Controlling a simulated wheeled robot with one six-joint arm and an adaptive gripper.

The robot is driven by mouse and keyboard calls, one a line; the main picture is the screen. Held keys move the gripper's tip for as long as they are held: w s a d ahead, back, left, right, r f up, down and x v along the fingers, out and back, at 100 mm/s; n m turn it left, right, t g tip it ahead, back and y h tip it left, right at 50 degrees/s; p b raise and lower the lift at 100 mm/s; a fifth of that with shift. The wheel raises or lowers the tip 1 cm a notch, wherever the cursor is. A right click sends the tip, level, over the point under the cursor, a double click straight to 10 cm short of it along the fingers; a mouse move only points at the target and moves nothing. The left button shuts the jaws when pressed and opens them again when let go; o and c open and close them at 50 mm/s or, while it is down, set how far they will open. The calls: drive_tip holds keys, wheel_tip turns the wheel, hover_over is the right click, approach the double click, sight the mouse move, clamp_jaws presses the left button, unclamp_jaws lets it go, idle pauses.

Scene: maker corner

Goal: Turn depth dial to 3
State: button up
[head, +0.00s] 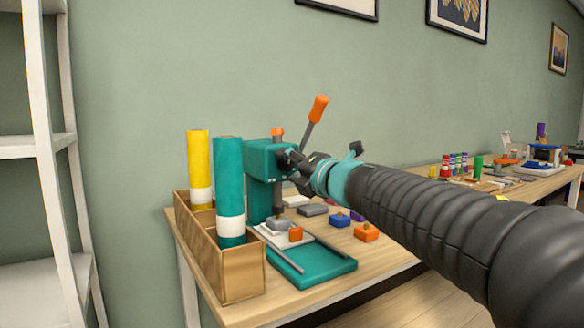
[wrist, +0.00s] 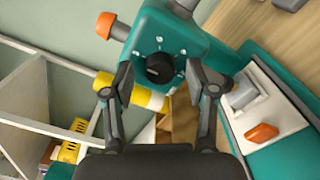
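The depth dial (wrist: 160,68) is a round black knob on the teal drill press head (wrist: 178,38), with small pale dots around it in the wrist view. Its pointer and any numbers are too small to read. My gripper (wrist: 160,76) is open, with one finger on each side of the dial and visible gaps between. I cannot tell how near the fingertips are in depth. In the head view my gripper (head: 296,163) is at the right side of the teal press (head: 262,160), and the dial is hidden behind it.
An orange-tipped lever (head: 317,110) rises above the press. A wooden box (head: 238,275) with yellow and teal rolls stands to the left. The teal base (head: 320,272) bears an orange block (head: 296,234). Coloured blocks (head: 366,232) lie on the bench to the right.

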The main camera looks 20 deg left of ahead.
drive_tip(key=shift+d, duration=0.1)
drive_tip(key=v, duration=1.2)
